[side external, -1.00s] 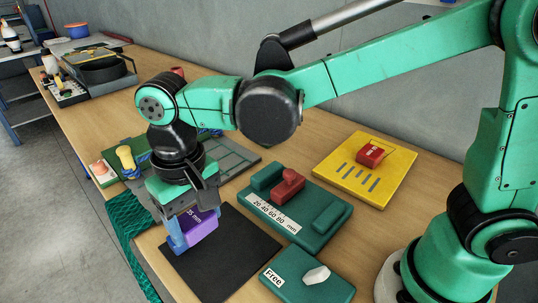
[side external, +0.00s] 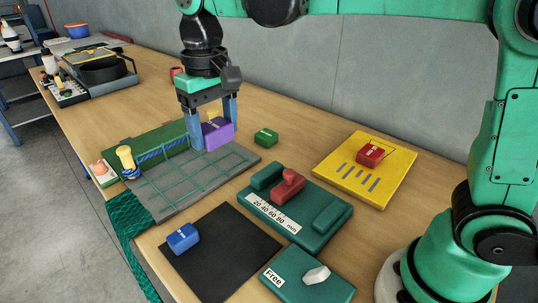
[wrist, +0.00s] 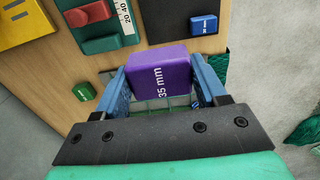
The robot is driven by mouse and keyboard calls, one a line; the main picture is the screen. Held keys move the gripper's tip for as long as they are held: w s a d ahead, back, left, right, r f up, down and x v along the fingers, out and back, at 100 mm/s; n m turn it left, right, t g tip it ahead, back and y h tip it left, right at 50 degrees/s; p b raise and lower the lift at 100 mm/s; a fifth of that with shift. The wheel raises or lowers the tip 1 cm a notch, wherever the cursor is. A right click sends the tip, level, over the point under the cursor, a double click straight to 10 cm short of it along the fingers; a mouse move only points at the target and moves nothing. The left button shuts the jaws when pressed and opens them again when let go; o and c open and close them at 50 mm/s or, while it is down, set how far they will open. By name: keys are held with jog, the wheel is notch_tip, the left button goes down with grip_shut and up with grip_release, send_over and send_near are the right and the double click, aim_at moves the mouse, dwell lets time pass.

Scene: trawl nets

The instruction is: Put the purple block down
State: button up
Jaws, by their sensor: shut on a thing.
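The purple block (side external: 219,135) is between the two blue fingers of my gripper (side external: 212,137). In the wrist view the purple block (wrist: 160,84) shows a "35 mm" label, with a finger against each side. My gripper is shut on it. The block is over the far edge of a grey board with a green net grid (side external: 190,178). I cannot tell whether its underside touches the board. Net strands show just below the block in the wrist view.
A blue block (side external: 183,238) lies on a black mat (side external: 222,258). A small green block (side external: 266,137) sits on the table. A green gauge board (side external: 320,222), a yellow board (side external: 390,165) with a red block, and a "Free" plate (side external: 300,284) stand right. A yellow-topped post (side external: 126,158) stands left.

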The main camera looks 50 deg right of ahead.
aim_at(228, 223)
notch_tip(228, 223, down, 18)
jog(key=shift+f, duration=0.25)
jog(key=shift+f, duration=0.15)
jog(key=o, duration=1.3)
notch_tip(228, 223, up, 11)
jog(key=shift+s+d+r+t, duration=0.35)
jog(key=shift+s+d+t, duration=0.9)
jog(key=shift+d, duration=0.4)
jog(key=shift+s+d+r+t, duration=0.4)
jog(key=shift+s+d+t, duration=0.85)
jog(key=shift+d, duration=0.45)
jog(key=shift+s+d+r+t, duration=0.35)
jog(key=shift+s+d+t, duration=0.75)
jog(key=shift+s+d, duration=0.45)
